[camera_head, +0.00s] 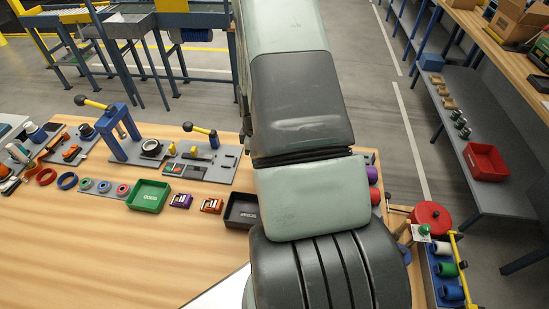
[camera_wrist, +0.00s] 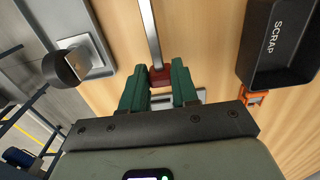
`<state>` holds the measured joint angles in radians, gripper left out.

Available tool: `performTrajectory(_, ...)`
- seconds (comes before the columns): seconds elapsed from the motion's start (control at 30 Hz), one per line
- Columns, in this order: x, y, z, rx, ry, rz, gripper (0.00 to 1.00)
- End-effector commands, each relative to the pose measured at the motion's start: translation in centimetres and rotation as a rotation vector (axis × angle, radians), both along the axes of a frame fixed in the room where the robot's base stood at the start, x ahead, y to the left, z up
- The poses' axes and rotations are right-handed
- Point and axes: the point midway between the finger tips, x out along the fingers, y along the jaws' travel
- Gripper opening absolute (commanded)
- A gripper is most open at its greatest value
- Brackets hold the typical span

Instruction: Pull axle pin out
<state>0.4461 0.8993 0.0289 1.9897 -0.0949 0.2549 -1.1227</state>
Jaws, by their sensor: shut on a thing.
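In the wrist view my gripper (camera_wrist: 160,77) has two green fingers, shut on a small dark red block (camera_wrist: 161,75). A straight grey metal bar (camera_wrist: 150,30) runs from this red block up and out of the top edge. It looks like the axle pin with a red head, but I cannot tell for sure. The bar's far end is out of view, so I cannot tell whether it sits in anything. In the head view my arm hides the gripper and the held thing.
A black SCRAP bin (camera_wrist: 279,45) stands right of the fingers, with an orange part (camera_wrist: 254,98) beside it. A black cylinder (camera_wrist: 62,66) on a pale block is at left. In the head view, a green bin (camera_head: 149,196) and fixtures line the bench (camera_head: 95,250); its front is clear.

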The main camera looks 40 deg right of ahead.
Motion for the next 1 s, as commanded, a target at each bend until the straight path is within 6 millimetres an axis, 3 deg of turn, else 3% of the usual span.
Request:
performTrajectory(0.3, 0.5, 0.4, 0.1, 0.001, -0.007, 0.002, 0.0)
performTrajectory(0.33, 0.5, 0.4, 0.1, 0.002, -0.008, 0.002, 0.32)
performTrajectory(0.5, 0.4, 0.3, 0.1, 0.001, -0.006, 0.001, 0.55)
performTrajectory(0.8, 0.3, 0.3, 0.2, 0.001, -0.004, -0.001, 0.55)
performTrajectory(1.0, 0.4, 0.2, 2.9, -0.001, -0.006, -0.001, 0.55)
